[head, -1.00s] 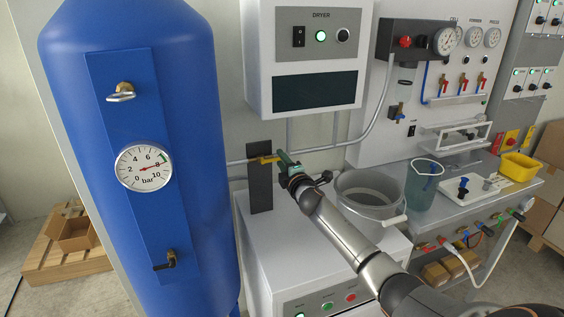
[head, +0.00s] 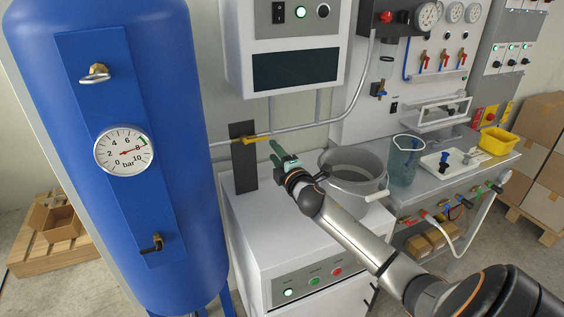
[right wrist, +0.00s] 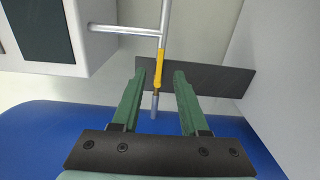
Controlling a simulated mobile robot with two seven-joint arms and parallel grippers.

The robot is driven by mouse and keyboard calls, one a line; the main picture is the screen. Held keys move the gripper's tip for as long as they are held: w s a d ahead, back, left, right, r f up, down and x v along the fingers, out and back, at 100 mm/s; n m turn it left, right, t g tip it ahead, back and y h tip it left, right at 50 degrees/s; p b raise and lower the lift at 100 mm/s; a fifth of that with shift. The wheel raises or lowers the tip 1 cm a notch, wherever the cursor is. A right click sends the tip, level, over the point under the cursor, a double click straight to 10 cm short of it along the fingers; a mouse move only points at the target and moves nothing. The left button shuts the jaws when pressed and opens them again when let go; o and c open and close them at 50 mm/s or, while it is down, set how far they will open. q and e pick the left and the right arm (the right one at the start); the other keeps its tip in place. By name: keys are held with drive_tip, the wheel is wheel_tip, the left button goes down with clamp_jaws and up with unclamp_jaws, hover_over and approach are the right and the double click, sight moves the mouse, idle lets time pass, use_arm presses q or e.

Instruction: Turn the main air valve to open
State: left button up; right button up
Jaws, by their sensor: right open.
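The main air valve's yellow lever (head: 255,138) sits on the grey pipe beside the blue tank, in front of a dark plate (head: 243,170). The lever lies in line with the pipe. My right gripper (head: 275,148) is at the lever's right end in the head view. In the right wrist view the green fingers of this gripper (right wrist: 160,74) are open, and the yellow lever (right wrist: 160,66) shows between the tips with a gap on each side. I cannot tell how far the tips are from it in depth. My left gripper is not in view.
A blue tank (head: 180,200) with a pressure gauge (head: 124,149) stands left. The dryer box (head: 290,70) is above the valve. A grey pot (head: 345,195), a beaker (head: 403,165) and a yellow bin (head: 497,140) lie to the right of the gripper.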

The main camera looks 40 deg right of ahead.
drive_tip(key=shift+v, duration=2.25)
drive_tip(key=s+a+f+m+g+y, duration=0.2)
drive_tip(key=s+a+f+m+g, duration=0.6)
drive_tip(key=s+a+f, duration=0.65)
drive_tip(key=s+a+f+m+g+y, duration=0.25)
drive_tip(key=s+a, duration=0.25)
drive_tip(key=s, duration=0.3)
drive_tip(key=s+a+f+m+g+y, duration=0.1)
drive_tip(key=s+a+f+m+g, duration=0.15)
drive_tip(key=s+a, duration=0.45)
wheel_tip(320, 180, down, 11)
drive_tip(key=w+a+t+y, duration=0.2)
drive_tip(key=t, duration=0.2)
drive_tip(key=shift+t, duration=0.4)
drive_tip(key=shift+w, duration=0.15)
